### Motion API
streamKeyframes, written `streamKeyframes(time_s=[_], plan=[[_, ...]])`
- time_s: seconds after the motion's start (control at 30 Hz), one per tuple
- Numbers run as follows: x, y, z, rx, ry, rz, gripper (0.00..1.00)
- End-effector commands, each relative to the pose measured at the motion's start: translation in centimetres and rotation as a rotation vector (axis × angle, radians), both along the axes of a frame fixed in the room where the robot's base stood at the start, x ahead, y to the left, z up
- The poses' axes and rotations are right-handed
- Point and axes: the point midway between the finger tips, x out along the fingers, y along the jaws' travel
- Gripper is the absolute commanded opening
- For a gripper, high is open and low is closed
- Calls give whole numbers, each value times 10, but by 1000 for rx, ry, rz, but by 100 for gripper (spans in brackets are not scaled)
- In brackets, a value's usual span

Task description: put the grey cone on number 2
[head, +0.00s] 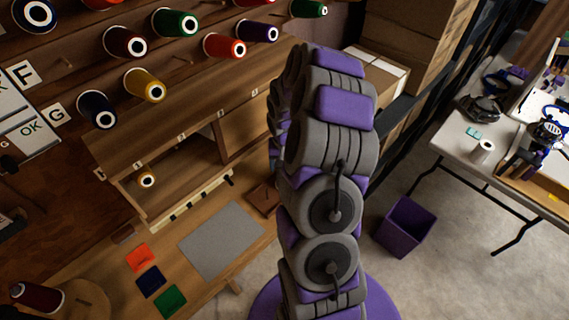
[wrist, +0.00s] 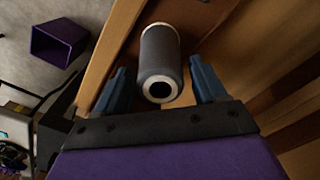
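The grey cone (wrist: 160,55) shows in the wrist view, its white-ringed hole facing the camera. My gripper (wrist: 161,88) has its two blue fingers apart, one on either side of the cone. Narrow gaps show between the cone and the fingers, so it does not look clamped. In the head view my arm hides the gripper and the grey cone. A wooden shelf unit (head: 165,140) there bears small white number tags (head: 222,113) along its edge. The tags are too small to read surely, so I cannot tell which is number 2.
Several coloured thread cones, such as a red one (head: 225,46), sit on wall pegs. A grey mat (head: 222,242) and coloured squares lie on the bench below. A purple bin (head: 406,226) and a white table (head: 470,150) are at right.

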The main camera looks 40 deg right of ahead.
Motion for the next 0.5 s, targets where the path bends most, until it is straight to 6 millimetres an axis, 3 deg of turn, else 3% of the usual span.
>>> streamKeyframes(time_s=[0.17, 0.5], plan=[[0, 0, 0, 0, 0, 0, 87], [0, 0, 6, -1, -1, 0, 87]])
